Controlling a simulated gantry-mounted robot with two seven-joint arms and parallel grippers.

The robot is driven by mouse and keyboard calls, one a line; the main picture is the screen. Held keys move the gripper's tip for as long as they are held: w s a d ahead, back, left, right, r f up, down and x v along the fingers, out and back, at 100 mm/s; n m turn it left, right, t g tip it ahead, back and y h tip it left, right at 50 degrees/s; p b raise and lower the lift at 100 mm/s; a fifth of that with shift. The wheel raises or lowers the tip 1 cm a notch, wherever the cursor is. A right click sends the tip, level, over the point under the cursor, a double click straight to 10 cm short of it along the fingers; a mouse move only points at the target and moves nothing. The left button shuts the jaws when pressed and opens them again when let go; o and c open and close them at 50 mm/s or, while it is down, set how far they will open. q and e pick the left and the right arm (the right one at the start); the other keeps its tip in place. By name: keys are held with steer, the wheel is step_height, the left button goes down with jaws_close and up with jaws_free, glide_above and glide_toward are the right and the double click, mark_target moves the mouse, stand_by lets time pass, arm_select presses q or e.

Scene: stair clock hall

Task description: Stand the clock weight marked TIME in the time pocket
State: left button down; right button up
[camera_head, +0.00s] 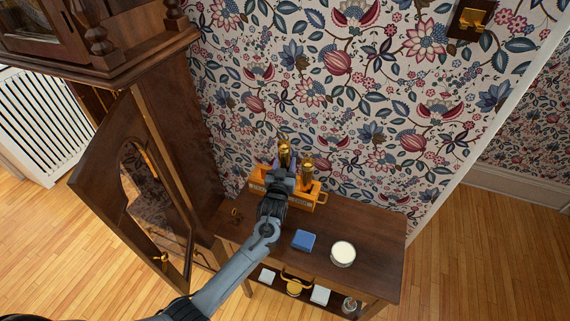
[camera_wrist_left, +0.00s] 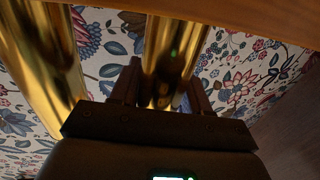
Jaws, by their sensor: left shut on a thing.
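My left gripper (camera_head: 283,172) is over the rack and shut on the left weight. In the left wrist view the held brass weight (camera_wrist_left: 172,50) is between the fingers, with another brass cylinder (camera_wrist_left: 45,60) beside it. The weights' markings and the pocket labels cannot be read. The held weight's lower end is hidden. My right gripper is not in view.
A blue box (camera_head: 303,240) and a round white-topped thing (camera_head: 343,251) sit on the table (camera_head: 380,235). Several small things lie on the lower shelf. The tall clock case stands left, its door (camera_head: 115,200) open. Patterned wallpaper is close behind the rack.

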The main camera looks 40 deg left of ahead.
arm_select(q)
steer(key=shift+f+b, duration=0.65)
steer(key=shift+f, duration=0.15)
steer(key=shift+f+b, duration=0.7)
steer(key=shift+f, duration=0.35)
steer(key=shift+r, duration=0.25)
steer(key=shift+r+p, duration=0.15)
steer(key=shift+p, duration=0.25)
steer(key=shift+r+p, duration=1.3)
steer(key=shift+r, duration=0.15)
steer(key=shift+r+p, duration=1)
steer(key=shift+r, duration=0.1)
steer(key=shift+p, duration=0.45)
stand_by(0.8)
steer(key=shift+f+b, duration=0.3)
steer(key=shift+f, duration=0.05)
stand_by(0.5)
